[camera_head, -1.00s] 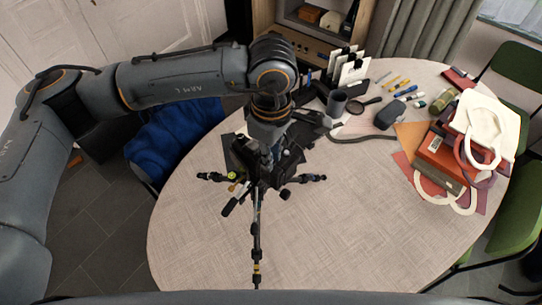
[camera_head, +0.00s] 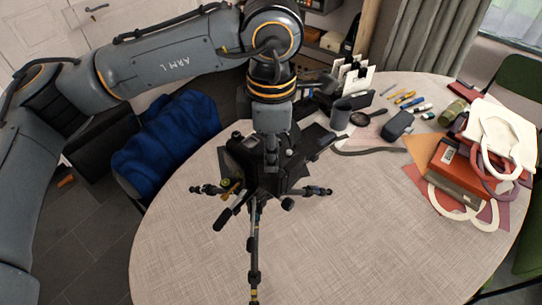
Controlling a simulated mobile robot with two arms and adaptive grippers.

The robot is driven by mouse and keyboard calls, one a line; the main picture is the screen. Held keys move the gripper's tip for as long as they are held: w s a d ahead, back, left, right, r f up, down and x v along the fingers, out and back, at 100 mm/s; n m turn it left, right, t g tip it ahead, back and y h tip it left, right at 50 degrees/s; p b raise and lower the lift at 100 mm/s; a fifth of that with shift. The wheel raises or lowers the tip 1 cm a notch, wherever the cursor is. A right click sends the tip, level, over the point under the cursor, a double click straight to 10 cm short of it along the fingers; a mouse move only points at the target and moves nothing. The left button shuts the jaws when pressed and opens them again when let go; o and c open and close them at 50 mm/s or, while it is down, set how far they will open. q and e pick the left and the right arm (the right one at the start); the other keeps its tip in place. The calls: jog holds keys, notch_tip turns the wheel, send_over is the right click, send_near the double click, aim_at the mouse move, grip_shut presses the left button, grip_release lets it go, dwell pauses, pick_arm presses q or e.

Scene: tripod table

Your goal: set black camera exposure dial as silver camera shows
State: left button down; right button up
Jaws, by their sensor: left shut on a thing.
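The black camera (camera_head: 292,172) sits on the black tripod (camera_head: 254,245), which stands on the round table. My left gripper (camera_head: 271,158) comes down from above onto the top of the camera and is shut on a part there. That part looks like the exposure dial, but the gripper hides most of it and I cannot read its setting. I cannot make out a silver camera in this view. My right gripper is not in view.
Right of the tripod are a dark cup (camera_head: 341,114), a magnifying glass (camera_head: 361,118), a dark case (camera_head: 398,125) and several pens. Bags and a red box (camera_head: 453,165) lie at the right. A blue-draped chair (camera_head: 170,142) stands left. The table's front right is clear.

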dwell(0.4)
pick_arm(q)
jog(key=c, duration=1.3)
grip_release()
